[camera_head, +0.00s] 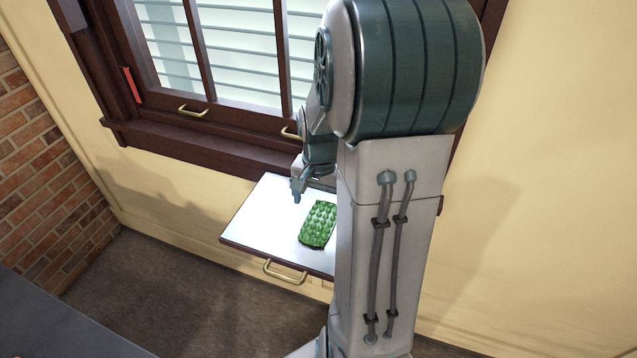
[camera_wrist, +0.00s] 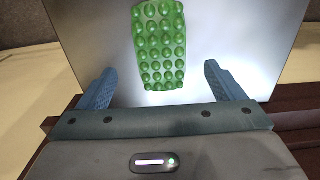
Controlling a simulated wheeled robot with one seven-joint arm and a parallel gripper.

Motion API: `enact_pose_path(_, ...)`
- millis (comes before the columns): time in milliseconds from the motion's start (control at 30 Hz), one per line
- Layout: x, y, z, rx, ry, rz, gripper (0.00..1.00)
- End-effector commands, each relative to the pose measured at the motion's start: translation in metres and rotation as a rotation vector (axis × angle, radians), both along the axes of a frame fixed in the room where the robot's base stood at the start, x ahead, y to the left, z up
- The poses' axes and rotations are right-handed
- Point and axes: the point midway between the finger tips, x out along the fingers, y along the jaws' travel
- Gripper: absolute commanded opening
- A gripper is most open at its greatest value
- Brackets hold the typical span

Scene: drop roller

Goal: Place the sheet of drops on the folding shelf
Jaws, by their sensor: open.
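The sheet of drops (camera_head: 318,224) is a green rectangle covered with rows of rounded bumps. It lies flat on the white top of the folding shelf (camera_head: 262,215), which is folded out level below the window. In the wrist view the sheet (camera_wrist: 160,45) lies on the shelf (camera_wrist: 100,35), beyond my fingers and centred between them. My gripper (camera_head: 296,190) is above the shelf, just left of and behind the sheet in the head view. In the wrist view my gripper (camera_wrist: 162,85) is open, its two blue fingers wide apart with nothing between them. My arm hides the shelf's right part in the head view.
A brass handle (camera_head: 285,272) sits on the shelf's front edge. The dark wooden window frame (camera_head: 200,150) is right behind the shelf. A brick wall (camera_head: 40,160) stands at the left. The carpet (camera_head: 150,290) in front is clear.

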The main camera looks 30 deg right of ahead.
Motion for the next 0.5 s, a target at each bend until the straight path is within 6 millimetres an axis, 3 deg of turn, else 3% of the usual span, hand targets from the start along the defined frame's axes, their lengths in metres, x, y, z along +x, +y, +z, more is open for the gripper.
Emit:
enact_pose_path(200,0.001,0.0,0.043,-0.001,-0.003,0.001,0.89)
enact_pose_path(400,0.0,0.002,0.061,-0.001,-0.002,0.006,0.89)
enact_pose_path(500,-0.004,0.012,0.069,-0.012,-0.016,0.056,0.89)
